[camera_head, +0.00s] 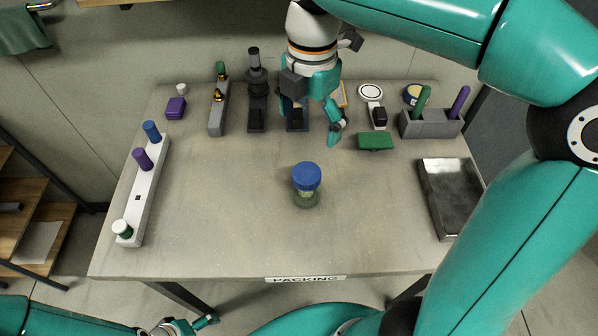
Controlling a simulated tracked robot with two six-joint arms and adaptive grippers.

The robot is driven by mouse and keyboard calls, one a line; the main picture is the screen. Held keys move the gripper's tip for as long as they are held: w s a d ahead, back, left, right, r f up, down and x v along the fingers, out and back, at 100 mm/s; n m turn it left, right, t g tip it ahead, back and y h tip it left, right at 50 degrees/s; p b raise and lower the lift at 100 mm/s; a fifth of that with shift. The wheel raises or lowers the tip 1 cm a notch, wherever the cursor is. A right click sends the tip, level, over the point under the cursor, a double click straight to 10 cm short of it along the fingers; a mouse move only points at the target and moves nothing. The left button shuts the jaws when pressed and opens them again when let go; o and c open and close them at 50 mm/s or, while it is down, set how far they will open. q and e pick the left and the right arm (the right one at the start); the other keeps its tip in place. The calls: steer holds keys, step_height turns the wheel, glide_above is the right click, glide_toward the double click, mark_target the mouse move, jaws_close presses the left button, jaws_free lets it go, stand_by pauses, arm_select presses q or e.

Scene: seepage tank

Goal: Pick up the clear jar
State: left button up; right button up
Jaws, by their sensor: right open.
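The clear jar (305,199) stands upright near the middle of the table, with a blue lid (306,175) on top. Its see-through body looks slightly green. My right gripper (318,118) is open above the back part of the table. It is behind the jar, apart from it, and one finger points down toward the front. My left gripper (190,325) is low at the bottom edge, in front of the table and far from the jar. Its jaws are too small and cut off to read.
A white rack (145,195) with capped tubes stands at the left. Along the back are a grey holder (219,110), a dark microscope-like device (256,85), a green box (375,141) and a grey tube block (430,124). A metal tray (452,195) lies right. Table around the jar is clear.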

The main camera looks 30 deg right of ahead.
mark_target(307, 173)
step_height(307, 173, down, 11)
steer(key=shift+s+d+r+b, duration=0.1)
steer(key=shift+s+b, duration=0.05)
steer(key=shift+b, duration=0.4)
steer(key=shift+s+a+f, duration=0.1)
steer(key=shift+a+f, duration=0.1)
steer(key=shift+f, duration=1.25)
steer(key=shift+s+a+f, duration=0.1)
steer(key=shift+a+f, duration=0.05)
steer(key=shift+f, duration=1.25)
steer(key=c, duration=1.3)
steer(key=shift+r, duration=0.15)
